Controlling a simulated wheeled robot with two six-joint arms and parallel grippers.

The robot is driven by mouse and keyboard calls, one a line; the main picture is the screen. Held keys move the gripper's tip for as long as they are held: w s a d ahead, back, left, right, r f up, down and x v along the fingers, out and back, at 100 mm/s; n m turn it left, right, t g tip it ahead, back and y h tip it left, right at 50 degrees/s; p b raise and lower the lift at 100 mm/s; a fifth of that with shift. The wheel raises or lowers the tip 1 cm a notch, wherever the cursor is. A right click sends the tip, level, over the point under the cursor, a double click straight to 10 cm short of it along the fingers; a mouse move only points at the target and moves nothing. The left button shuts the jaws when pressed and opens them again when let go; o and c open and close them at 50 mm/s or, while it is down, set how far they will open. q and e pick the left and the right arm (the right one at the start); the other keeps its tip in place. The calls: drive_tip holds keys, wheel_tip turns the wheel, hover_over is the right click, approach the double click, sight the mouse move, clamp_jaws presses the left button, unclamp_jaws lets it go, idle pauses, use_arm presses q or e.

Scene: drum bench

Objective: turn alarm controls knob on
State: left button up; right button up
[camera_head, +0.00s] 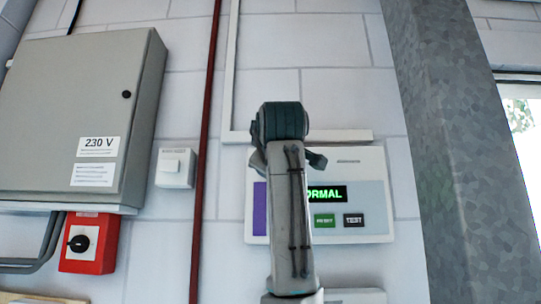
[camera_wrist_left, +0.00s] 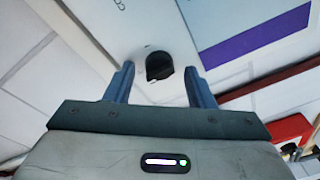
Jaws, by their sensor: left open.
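A black round knob (camera_wrist_left: 158,66) sits on a white plate (camera_wrist_left: 115,35) in the left wrist view. My left gripper (camera_wrist_left: 159,70) is open, with one finger on each side of the knob. Gaps show between the fingers and the knob; contact or depth cannot be told. In the head view one arm of mine rises in front of a white panel (camera_head: 365,180) with a green display and hides part of it; the fingers and this knob cannot be seen there. My right gripper is not in view.
A red switch box (camera_head: 88,243) with a black handle is at the lower left, below a grey 230 V cabinet (camera_head: 65,110). A small white box (camera_head: 175,167) and a dark red pipe (camera_head: 205,150) lie between cabinet and panel. A grey column (camera_head: 455,150) stands at right.

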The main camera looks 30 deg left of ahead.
use_arm(q)
drive_tip(key=shift+c, duration=0.3)
drive_tip(key=shift+d, duration=0.1)
drive_tip(key=c, duration=0.9)
drive_tip(key=shift+f+m+t+h+b, duration=0.2)
drive_tip(key=shift+m+t+b, duration=0.45)
drive_tip(key=shift+m+b, duration=3.2)
drive_tip(key=shift+r+m+t+h+b, duration=0.1)
drive_tip(key=shift+m+t+h+b, duration=0.4)
drive_tip(key=shift+m+b, duration=3.3)
use_arm(e)
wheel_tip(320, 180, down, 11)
drive_tip(key=p, duration=0.4)
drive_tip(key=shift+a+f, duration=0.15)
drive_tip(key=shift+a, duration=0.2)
use_arm(q)
drive_tip(key=m, duration=0.4)
drive_tip(key=shift+m+t, duration=0.25)
drive_tip(key=o, duration=1)
drive_tip(key=shift+c, duration=0.2)
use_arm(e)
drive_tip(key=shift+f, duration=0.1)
use_arm(q)
drive_tip(key=shift+f, duration=0.1)
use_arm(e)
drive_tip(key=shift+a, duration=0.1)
